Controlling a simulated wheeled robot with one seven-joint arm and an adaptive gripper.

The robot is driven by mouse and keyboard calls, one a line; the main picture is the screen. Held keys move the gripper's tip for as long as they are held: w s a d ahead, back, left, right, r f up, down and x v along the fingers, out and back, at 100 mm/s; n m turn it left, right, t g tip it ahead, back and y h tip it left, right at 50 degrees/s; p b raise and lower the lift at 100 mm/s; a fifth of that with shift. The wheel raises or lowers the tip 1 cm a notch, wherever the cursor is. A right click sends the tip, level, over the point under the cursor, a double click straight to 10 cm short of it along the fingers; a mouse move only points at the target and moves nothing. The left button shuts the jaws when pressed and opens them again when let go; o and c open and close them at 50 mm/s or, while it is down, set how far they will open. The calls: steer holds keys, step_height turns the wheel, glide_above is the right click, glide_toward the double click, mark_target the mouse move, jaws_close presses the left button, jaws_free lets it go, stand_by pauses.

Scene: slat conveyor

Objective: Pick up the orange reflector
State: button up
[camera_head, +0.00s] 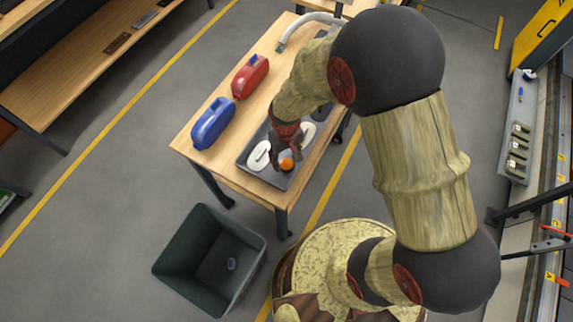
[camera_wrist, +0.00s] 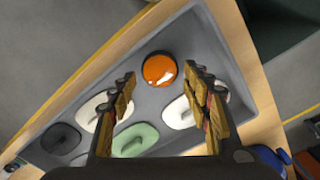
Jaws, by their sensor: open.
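The orange reflector (camera_wrist: 159,70) is a round, glossy disc lying in a grey tray (camera_wrist: 215,45), near one end of it, in the wrist view. It also shows in the head view (camera_head: 287,164), close to my gripper (camera_head: 288,150). In the wrist view my gripper (camera_wrist: 160,85) is open, with its fingers apart on either side of the picture. The reflector appears between and just beyond the fingertips, and nothing is held. How high the fingertips are above the tray is hard to tell.
Pale oval pieces (camera_wrist: 182,112), a green piece (camera_wrist: 135,139) and a dark piece (camera_wrist: 61,138) lie in the same tray. On the wooden table (camera_head: 222,165) stand a blue canister (camera_head: 212,124) and a red canister (camera_head: 250,76). A dark green bin (camera_head: 180,270) stands on the floor.

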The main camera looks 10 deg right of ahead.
step_height(320, 180, down, 2)
steer(key=shift+f, duration=0.1)
steer(key=shift+c, duration=0.2)
steer(key=c, duration=0.7)
steer(key=shift+o, duration=0.2)
steer(key=shift+r, duration=0.25)
